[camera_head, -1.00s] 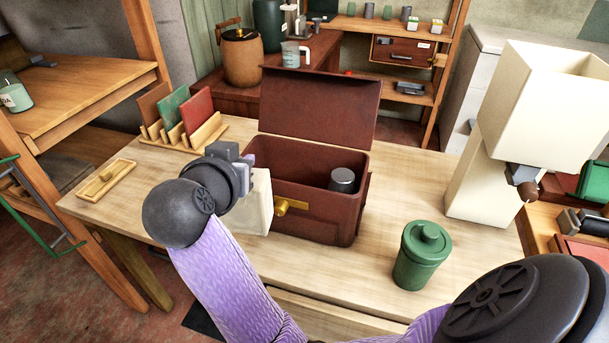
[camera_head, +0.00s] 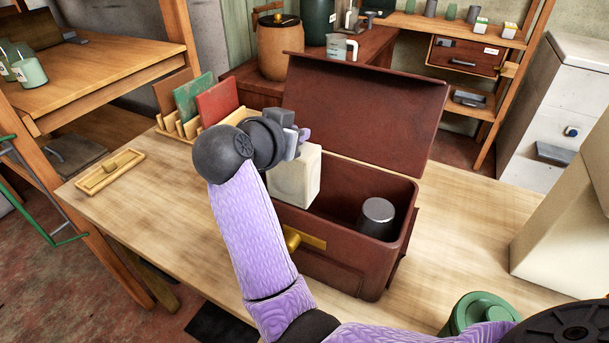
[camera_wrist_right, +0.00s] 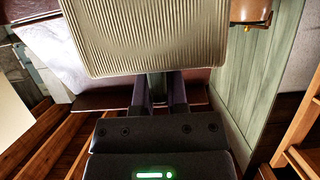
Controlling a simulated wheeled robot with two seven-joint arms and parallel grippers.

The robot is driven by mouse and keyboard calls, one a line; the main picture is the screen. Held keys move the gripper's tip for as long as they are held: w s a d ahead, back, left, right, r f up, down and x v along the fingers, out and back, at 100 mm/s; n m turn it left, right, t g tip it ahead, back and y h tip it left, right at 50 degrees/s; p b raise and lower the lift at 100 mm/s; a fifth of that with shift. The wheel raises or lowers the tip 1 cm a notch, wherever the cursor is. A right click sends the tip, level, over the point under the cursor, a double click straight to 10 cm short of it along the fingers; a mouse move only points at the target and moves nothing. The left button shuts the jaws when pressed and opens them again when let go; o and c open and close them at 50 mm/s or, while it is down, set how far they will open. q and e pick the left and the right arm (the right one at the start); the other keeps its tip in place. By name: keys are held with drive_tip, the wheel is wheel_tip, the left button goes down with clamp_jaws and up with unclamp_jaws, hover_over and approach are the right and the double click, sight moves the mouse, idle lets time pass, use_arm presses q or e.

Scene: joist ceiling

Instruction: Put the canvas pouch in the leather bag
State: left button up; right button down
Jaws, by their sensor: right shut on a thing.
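The leather bag (camera_head: 345,262) is a dark red-brown box on the table, its lid (camera_head: 365,110) standing open behind it. A grey cylinder (camera_head: 376,215) is inside on the right. My right gripper (camera_head: 301,142) is shut on the canvas pouch (camera_head: 294,178), a cream upright block. In the head view the pouch overlaps the left end of the bag's opening; its height over the rim is hard to tell. In the right wrist view the ribbed pouch (camera_wrist_right: 150,35) fills the top, in front of the fingers (camera_wrist_right: 157,92). My left gripper is not in view.
A rack with coloured boards (camera_head: 205,105) stands left behind the bag. A small wooden tray (camera_head: 110,172) lies at the table's left. A green canister (camera_head: 480,312) is at lower right, and a cream block (camera_head: 570,235) at the right edge. The table front left is clear.

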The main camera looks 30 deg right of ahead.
wheel_tip(320, 180, down, 4)
drive_tip(key=shift+f+b, duration=0.1)
drive_tip(key=shift+b, duration=0.8)
drive_tip(key=shift+f, duration=0.35)
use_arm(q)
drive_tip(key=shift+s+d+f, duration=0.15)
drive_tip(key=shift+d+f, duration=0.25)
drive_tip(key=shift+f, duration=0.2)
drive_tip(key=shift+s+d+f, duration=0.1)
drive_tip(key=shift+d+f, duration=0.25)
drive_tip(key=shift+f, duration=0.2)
use_arm(e)
drive_tip(key=shift+s+r, duration=0.1)
drive_tip(key=shift+r, duration=0.15)
drive_tip(key=shift+f, duration=0.1)
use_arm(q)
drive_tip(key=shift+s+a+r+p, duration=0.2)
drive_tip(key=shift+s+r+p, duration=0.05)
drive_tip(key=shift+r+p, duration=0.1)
use_arm(e)
drive_tip(key=shift+f, duration=0.45)
drive_tip(key=c, duration=0.7)
unclamp_jaws()
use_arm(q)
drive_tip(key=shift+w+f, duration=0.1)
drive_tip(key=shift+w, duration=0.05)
use_arm(e)
drive_tip(key=shift+o, duration=0.3)
